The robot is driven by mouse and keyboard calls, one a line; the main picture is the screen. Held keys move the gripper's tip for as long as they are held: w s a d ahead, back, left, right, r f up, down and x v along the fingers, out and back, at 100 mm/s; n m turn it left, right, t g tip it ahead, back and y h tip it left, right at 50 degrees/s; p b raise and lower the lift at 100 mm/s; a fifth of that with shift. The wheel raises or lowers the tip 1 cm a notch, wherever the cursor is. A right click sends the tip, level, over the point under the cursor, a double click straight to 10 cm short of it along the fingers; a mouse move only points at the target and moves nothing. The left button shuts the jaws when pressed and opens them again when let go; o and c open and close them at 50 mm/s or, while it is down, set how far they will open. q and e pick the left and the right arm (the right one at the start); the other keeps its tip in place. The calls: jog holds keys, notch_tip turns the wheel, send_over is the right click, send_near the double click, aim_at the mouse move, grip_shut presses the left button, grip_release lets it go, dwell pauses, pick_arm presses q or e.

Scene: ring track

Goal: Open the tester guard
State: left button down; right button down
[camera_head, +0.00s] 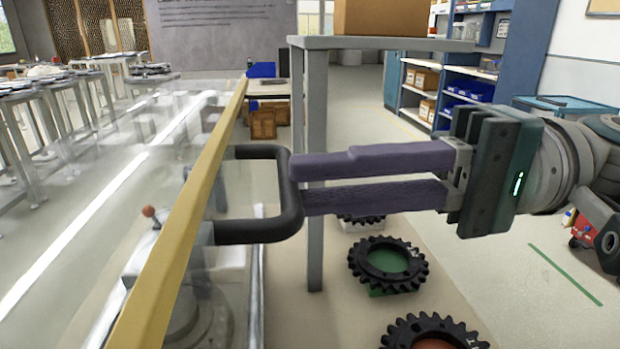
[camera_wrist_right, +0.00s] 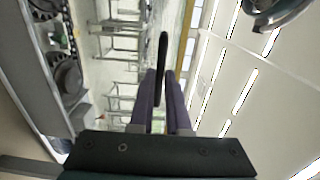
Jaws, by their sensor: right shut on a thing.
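The tester guard (camera_head: 178,230) is a clear panel with a yellow edge bar, running from the lower left up to the middle of the head view. A black U-shaped handle (camera_head: 292,205) sticks out from its right side. My right gripper (camera_head: 298,183) comes in from the right with purple fingers shut on the handle's upright part. In the right wrist view the handle (camera_wrist_right: 162,62) stands between the two fingers. Behind the clear panel a grey device with a red knob (camera_head: 149,211) shows. My left gripper is not in view.
Black toothed rings (camera_head: 424,272) lie in a row below my right gripper. A grey stand (camera_head: 318,100) with a cardboard box (camera_head: 382,17) on top rises behind the handle. Blue shelves (camera_head: 470,70) stand at the back right.

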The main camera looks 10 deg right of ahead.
jog(key=shift+f, duration=0.7)
jog(key=c, duration=0.9)
grip_release()
jog(key=shift+a+r, duration=0.1)
jog(key=shift+r, duration=0.05)
jog(key=shift+r, duration=0.25)
notch_tip(320, 180, up, 20)
jog(key=shift+f+p, duration=0.15)
jog(key=shift+p, duration=0.45)
